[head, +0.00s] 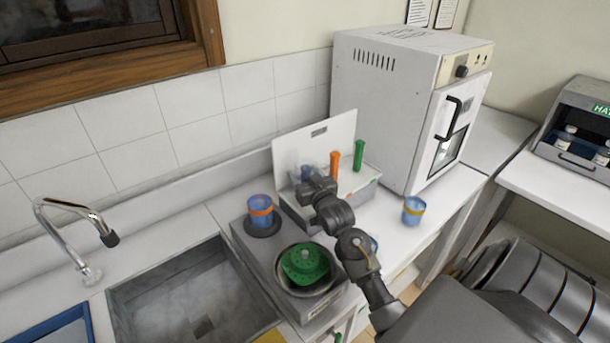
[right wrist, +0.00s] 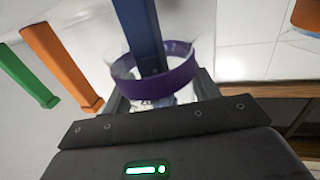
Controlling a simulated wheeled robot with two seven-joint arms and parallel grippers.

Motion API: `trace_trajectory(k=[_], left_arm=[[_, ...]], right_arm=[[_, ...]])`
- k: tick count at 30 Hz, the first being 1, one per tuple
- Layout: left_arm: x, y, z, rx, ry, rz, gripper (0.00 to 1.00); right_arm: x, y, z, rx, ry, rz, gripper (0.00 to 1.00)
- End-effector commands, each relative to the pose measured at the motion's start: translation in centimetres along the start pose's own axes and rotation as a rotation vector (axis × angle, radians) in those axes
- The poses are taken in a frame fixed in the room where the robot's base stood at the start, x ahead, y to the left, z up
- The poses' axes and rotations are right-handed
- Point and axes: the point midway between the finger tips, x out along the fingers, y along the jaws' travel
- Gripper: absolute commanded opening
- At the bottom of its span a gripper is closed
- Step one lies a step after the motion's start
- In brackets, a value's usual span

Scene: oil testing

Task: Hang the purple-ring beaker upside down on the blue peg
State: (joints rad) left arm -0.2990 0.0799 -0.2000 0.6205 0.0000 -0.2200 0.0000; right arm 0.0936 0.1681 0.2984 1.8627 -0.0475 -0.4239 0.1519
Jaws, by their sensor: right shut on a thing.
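In the right wrist view the purple-ring beaker (right wrist: 165,85) is clear glass with a purple band, and my right gripper (right wrist: 160,100) is shut on it. The blue peg (right wrist: 145,35) overlaps the band, and its end shows within the ring's outline. It appears to be inside the beaker, but I cannot tell how deep. In the head view my right gripper (head: 318,187) is at the white peg rack (head: 325,140), left of the orange peg (head: 335,163) and green peg (head: 358,154). It mostly hides the beaker and blue peg there. My left gripper is not in view.
An orange-ring beaker (head: 260,212) stands on the grey hotplate unit (head: 262,262), behind a bowl holding a green object (head: 304,263). Another beaker (head: 413,210) stands on the counter at right. A white oven (head: 400,95) is behind it. A sink (head: 180,290) lies left.

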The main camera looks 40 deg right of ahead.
Motion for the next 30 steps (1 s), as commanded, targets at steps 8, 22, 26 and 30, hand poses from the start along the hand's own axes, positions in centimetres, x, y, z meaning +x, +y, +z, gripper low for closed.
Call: trace_trajectory(k=[8,22,26,30], left_arm=[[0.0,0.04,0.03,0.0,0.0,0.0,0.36],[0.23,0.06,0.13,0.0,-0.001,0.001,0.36],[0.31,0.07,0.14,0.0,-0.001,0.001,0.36],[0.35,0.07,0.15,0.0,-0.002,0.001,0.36]], right_arm=[[0.0,0.0,-0.04,0.0,0.001,0.0,0.37],[0.0,0.0,0.54,0.0,0.0,0.0,0.37],[-0.01,-0.01,0.74,0.0,0.0,0.0,0.37],[-0.01,-0.01,0.85,0.0,0.001,0.0,0.63]])
